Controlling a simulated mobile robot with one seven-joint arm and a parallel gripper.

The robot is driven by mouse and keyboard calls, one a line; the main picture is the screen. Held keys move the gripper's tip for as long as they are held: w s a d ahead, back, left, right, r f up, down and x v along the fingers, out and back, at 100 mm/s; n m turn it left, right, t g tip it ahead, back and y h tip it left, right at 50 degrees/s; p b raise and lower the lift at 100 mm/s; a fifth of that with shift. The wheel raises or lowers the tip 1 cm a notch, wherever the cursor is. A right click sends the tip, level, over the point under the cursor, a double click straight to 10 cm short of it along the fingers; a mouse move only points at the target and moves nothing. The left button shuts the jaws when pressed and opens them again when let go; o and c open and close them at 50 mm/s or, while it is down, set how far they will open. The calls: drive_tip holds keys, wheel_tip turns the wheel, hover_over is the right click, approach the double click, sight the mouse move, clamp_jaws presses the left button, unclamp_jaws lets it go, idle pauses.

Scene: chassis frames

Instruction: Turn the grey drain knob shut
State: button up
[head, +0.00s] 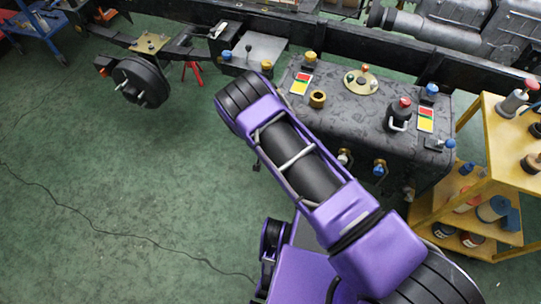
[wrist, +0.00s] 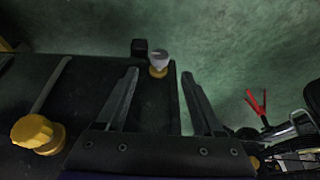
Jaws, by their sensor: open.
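In the wrist view, a pale grey knob (wrist: 159,57) sits on a short brass-yellow fitting near the end of a dark surface. My gripper (wrist: 160,73) is open, with one finger on each side of the line to the knob. The knob shows in the gap near the fingertips, and I see no contact. How far it lies beyond them is hard to tell. In the head view, a pale knob (head: 343,157) stands on the front of the dark tank (head: 340,112); I cannot tell if it is the same one. My arm hides my gripper there.
A yellow knob (wrist: 38,134) is left of my gripper in the wrist view. A blue knob (head: 379,169) is on the tank front in the head view. A yellow shelf cart (head: 475,185) stands at the right. Open green floor (head: 120,190) lies left.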

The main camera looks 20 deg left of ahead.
drive_tip(key=b+x, duration=0.1)
drive_tip(key=x, duration=0.6)
drive_tip(key=shift+f+b, duration=0.15)
drive_tip(key=shift+b, duration=0.2)
clamp_jaws()
